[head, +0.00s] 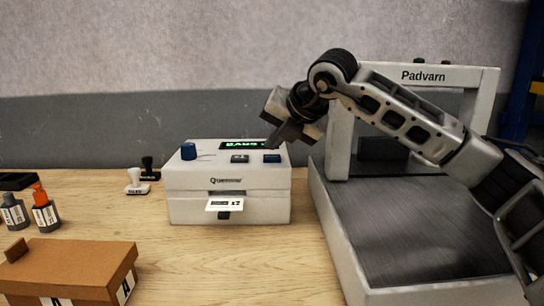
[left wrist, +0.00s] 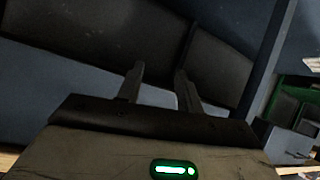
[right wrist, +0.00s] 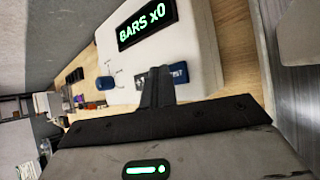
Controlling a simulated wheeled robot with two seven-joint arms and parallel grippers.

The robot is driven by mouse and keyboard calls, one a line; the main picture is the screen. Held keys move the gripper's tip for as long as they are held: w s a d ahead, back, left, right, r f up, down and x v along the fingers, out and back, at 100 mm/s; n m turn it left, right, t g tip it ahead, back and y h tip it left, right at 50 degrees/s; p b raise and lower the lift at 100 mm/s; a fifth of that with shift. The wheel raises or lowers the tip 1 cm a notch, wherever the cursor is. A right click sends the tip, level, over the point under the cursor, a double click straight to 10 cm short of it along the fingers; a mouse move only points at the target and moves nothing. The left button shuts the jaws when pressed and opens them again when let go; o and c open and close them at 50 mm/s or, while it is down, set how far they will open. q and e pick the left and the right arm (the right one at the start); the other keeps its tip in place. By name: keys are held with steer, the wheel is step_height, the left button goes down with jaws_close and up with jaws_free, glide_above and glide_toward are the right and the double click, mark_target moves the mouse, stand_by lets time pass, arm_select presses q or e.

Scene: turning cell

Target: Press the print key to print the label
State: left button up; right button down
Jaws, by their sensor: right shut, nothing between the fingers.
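The white label printer (head: 229,190) stands on the wooden bench. A printed label (head: 224,204) marked "x2" sticks out of the front slot. My right gripper (head: 273,146) is shut and empty, pointing down just above the keys. Its fingers partly hide the keys in the right wrist view, so contact cannot be told. My left gripper (left wrist: 160,78) is open and empty, away from the printer.
A grey machine marked Padvarn (head: 424,76) with a dark belt stands close to the printer's right. A brown carton (head: 70,268) lies front left. Two bottles (head: 45,212) and two stamps (head: 138,183) stand left of the printer. Bare bench lies before the printer.

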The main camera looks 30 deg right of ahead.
mark_target(275, 158)
steer(key=shift+r+p, duration=1.65)
steer(key=shift+r, duration=0.9)
